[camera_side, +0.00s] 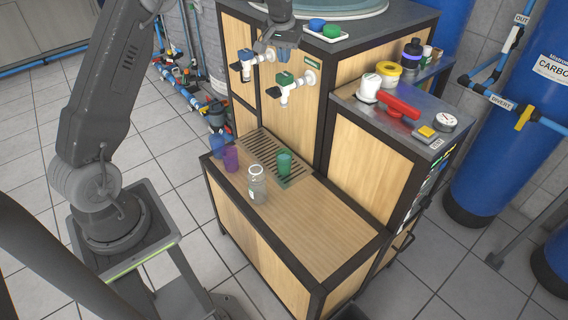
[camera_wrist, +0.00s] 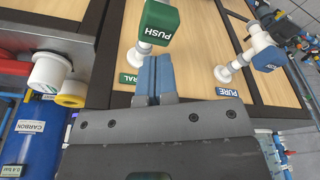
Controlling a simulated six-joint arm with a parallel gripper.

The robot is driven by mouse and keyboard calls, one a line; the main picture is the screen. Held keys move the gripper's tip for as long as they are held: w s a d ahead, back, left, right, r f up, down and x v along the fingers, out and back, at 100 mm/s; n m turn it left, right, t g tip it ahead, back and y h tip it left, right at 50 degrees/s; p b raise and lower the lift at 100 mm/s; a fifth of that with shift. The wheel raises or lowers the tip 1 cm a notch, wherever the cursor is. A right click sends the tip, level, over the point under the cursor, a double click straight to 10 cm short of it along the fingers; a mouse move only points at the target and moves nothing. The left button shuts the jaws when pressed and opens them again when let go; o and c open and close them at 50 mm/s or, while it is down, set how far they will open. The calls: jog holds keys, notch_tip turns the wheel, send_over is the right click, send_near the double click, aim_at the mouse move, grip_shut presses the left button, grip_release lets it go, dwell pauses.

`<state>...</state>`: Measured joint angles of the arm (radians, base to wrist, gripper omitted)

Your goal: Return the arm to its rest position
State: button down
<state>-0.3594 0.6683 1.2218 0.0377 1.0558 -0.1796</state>
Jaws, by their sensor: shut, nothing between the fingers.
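My gripper (camera_side: 265,46) is at the front of the wooden cabinet, near the blue-handled tap (camera_side: 246,57) and the green-handled tap (camera_side: 285,80). In the wrist view its two blue fingers (camera_wrist: 154,77) are together and hold nothing. There the green PUSH handle (camera_wrist: 158,24) is just above the fingertips, and the blue handle (camera_wrist: 268,58) is to the right. I cannot tell whether the fingers touch the green tap. My arm (camera_side: 105,85) rises from its stand at the left.
A green cup (camera_side: 284,163) stands on the drip grate (camera_side: 262,150). A purple cup (camera_side: 231,158), a blue cup (camera_side: 216,146) and a clear bottle (camera_side: 257,185) stand nearby. A side shelf (camera_side: 345,88) holds a red-handled item (camera_side: 400,106) and jars. The right of the wooden top is clear.

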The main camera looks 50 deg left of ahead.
jog(key=shift+r, duration=0.8)
jog(key=s+d+r+m+t, duration=0.1)
jog(key=s+d+r+m, duration=0.1)
jog(key=s+d+r, duration=0.5)
jog(key=s+d+r+m+t, duration=0.1)
jog(key=s+d+r, duration=0.3)
jog(key=s+d, duration=0.4)
jog(key=s+d+f+m, duration=0.1)
jog(key=s+d+f, duration=0.1)
jog(key=s, duration=0.7)
jog(key=s+d+f+m+t+h, duration=0.1)
jog(key=s+d+f+m, duration=0.1)
jog(key=s, duration=0.8)
jog(key=shift+d+f+t, duration=0.2)
jog(key=shift+d+t, duration=0.1)
jog(key=shift+d, duration=0.6)
jog(key=c, duration=1.8)
grip_release()
